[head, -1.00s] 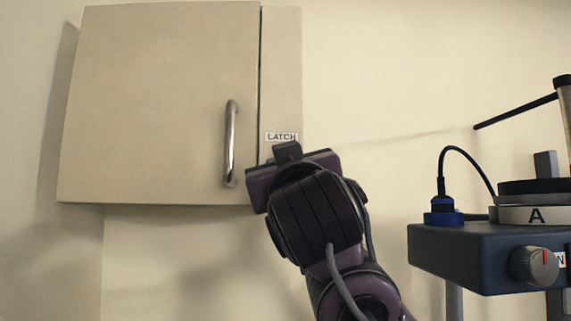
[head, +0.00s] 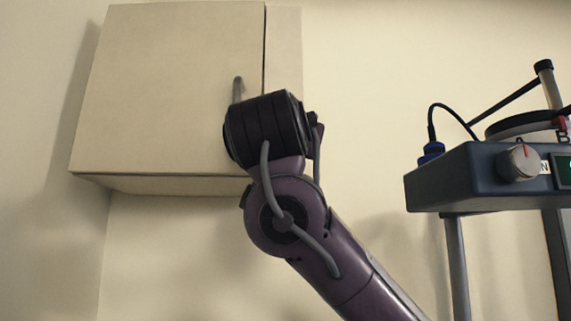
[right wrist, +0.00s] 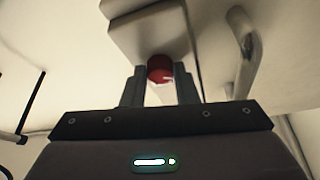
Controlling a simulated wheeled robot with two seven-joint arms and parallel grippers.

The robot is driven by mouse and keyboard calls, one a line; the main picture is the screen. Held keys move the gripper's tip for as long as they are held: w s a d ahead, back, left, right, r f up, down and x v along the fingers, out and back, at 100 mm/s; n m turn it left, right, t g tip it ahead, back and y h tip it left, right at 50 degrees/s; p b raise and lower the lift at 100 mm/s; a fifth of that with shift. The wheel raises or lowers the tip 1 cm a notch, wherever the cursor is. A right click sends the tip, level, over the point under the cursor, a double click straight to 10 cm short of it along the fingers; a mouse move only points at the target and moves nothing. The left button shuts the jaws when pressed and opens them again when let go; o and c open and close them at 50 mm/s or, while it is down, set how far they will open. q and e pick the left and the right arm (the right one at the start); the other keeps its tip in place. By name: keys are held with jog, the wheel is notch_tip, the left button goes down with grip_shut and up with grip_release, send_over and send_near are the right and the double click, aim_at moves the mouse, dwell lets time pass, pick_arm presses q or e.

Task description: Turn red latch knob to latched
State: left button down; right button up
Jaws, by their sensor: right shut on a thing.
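The red latch knob (right wrist: 160,69) shows in the right wrist view, between the two fingers of my right gripper (right wrist: 160,88), which is shut on it. Its pointer or marking cannot be made out, so its turn position cannot be told. In the head view my right wrist and forearm cover the knob, the LATCH label and the fingers. The wall cabinet (head: 175,90) has its door shut, with a metal handle (head: 237,90) partly hidden behind my wrist. The handle also shows in the right wrist view (right wrist: 244,65). My left gripper is not in view.
At the right stands a dark blue instrument box (head: 450,185) on a grey post (head: 457,265), with a grey dial (head: 520,162) and a blue cable plug (head: 431,153). The wall between the cabinet and the box is clear.

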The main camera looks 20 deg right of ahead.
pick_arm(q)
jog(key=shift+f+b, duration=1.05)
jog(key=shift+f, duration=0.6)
pick_arm(e)
jog(key=shift+w+a+r+m+g+h, duration=0.15)
jog(key=shift+m+g+h, duration=0.6)
jog(key=shift+m, duration=1.75)
jog(key=shift+s+a+r+m+g+h, duration=0.15)
jog(key=shift+m+g+h, duration=0.25)
jog(key=shift+m+g, duration=1.4)
jog(key=shift+w+a+r+m+g+h, duration=0.2)
jog(key=shift+m+h, duration=0.35)
jog(key=shift+m, duration=2.65)
jog(key=shift+d+f, duration=0.1)
jog(key=shift+f, duration=0.05)
jog(key=o, duration=1)
jog(key=shift+s, duration=0.1)
